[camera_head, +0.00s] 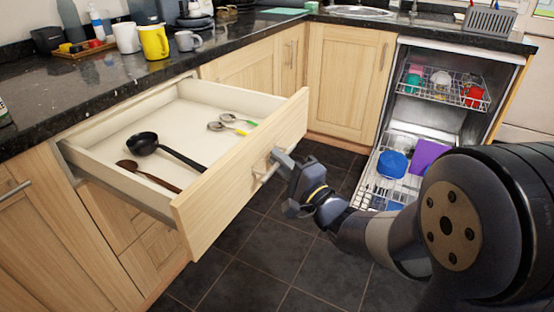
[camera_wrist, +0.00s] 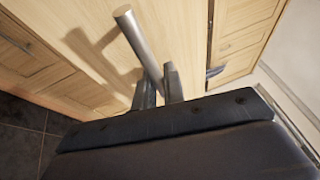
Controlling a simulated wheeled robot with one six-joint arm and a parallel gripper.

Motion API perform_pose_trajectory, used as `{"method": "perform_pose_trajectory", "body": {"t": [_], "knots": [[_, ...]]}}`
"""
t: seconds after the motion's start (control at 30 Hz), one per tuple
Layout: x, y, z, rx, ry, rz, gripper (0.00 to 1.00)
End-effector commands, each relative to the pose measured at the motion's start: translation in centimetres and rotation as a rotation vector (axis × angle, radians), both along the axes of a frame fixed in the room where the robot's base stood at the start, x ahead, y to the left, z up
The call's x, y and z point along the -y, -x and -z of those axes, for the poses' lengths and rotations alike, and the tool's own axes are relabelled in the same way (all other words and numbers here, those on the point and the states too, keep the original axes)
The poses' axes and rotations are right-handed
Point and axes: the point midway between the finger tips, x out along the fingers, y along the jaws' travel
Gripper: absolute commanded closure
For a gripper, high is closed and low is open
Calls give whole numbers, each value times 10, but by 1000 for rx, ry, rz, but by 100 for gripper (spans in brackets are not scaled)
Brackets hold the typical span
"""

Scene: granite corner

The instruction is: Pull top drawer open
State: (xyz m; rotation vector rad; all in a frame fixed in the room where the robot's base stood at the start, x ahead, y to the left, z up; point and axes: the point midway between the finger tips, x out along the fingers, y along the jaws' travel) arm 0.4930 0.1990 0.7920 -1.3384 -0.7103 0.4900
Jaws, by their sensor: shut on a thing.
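The top drawer (camera_head: 246,163) is pulled well out from under the counter, with its pale wood front facing my arm. Its bar handle (camera_head: 266,172) is in the grip of my gripper (camera_head: 280,160). The wrist view shows the silver handle (camera_wrist: 137,45) passing between the two fingers of my gripper (camera_wrist: 159,85), which are shut on it. Inside the drawer lie a black ladle (camera_head: 165,150), a brown wooden spoon (camera_head: 148,174) and utensils with yellow and green ends (camera_head: 232,124) farther back.
An open dishwasher (camera_head: 459,57) with racks of colourful dishes stands at the right back. Its lower rack (camera_head: 375,170) is pulled out. The dark counter (camera_head: 100,82) holds a yellow mug (camera_head: 154,42) and other items. Dark tiled floor (camera_head: 250,245) is clear in front of the drawer.

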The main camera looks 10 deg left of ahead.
Motion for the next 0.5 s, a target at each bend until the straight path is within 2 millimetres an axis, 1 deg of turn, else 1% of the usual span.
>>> {"method": "perform_pose_trajectory", "body": {"t": [0.13,0.17,0.2,0.4,0.5], "knots": [[0,0,1,-2,2,0,100],[0,0,1,-2,2,0,89],[0,0,1,-2,2,0,85],[0,0,1,-1,1,0,69],[0,0,0,-1,1,0,68]]}}
